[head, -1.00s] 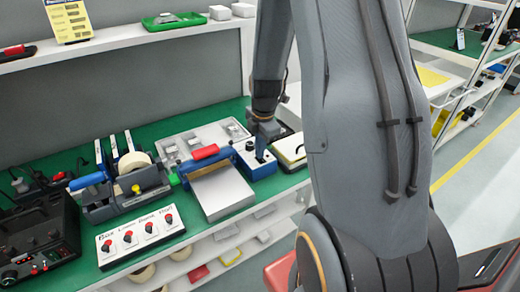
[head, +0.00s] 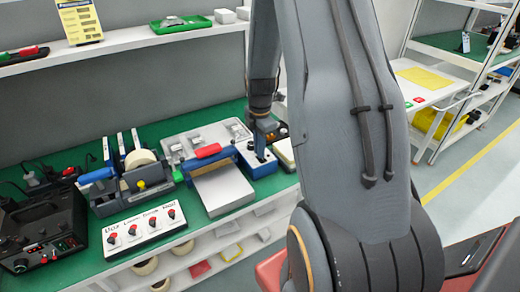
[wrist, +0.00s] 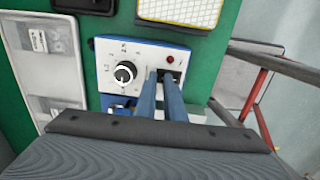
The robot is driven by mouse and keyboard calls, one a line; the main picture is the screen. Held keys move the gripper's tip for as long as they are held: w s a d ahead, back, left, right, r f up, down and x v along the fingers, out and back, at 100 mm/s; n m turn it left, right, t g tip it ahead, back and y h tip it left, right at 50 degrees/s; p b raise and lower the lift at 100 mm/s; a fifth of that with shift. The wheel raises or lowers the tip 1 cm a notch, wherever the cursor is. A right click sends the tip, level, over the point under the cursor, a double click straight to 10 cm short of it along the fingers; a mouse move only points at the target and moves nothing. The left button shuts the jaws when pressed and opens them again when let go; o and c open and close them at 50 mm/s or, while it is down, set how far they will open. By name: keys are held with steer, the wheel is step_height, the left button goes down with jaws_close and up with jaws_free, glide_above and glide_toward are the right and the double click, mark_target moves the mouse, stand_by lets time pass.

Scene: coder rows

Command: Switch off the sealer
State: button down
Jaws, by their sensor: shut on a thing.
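The sealer (head: 219,178) stands on the green bench in the head view, with a blue body, a red-gripped bar and a pale plate. Its white-topped control box (head: 255,160) is at its right. In the wrist view the panel (wrist: 107,52) carries a black dial (wrist: 125,74), a small dark red lamp (wrist: 171,59) and a dark switch (wrist: 175,76). My gripper (wrist: 162,75) has its two blue fingers close together at the switch, shut on it. The fingers hide part of the switch, so its position cannot be told. The gripper also shows in the head view (head: 262,150).
A tape dispenser (head: 132,182) and a white box with several red knobs (head: 145,230) stand left of the sealer. A grey tray (head: 205,140) lies behind it. A yellow pad (wrist: 182,10) lies beyond the panel. A shelf (head: 130,48) runs above the bench.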

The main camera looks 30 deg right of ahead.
steer(key=shift+s+a+f, duration=0.2)
steer(key=shift+s+f, duration=0.3)
steer(key=shift+f, duration=0.05)
steer(key=shift+s+f+p, duration=0.15)
steer(key=shift+s+p, duration=0.25)
steer(key=shift+p, duration=0.1)
steer(key=shift+s, duration=0.1)
steer(key=r+p, duration=0.2)
steer(key=r, duration=0.1)
steer(key=w+r+p, duration=0.1)
steer(key=r, duration=0.2)
steer(key=shift+w+d+p, duration=0.1)
steer(key=shift+d+p, duration=0.05)
steer(key=shift+p, duration=0.25)
step_height(320, 180, up, 10)
steer(key=b, duration=0.3)
steer(key=shift+f, duration=0.25)
steer(key=b, duration=0.2)
steer(key=shift+d+f+b, duration=0.1)
steer(key=shift+f+b, duration=0.05)
steer(key=shift+b, duration=0.15)
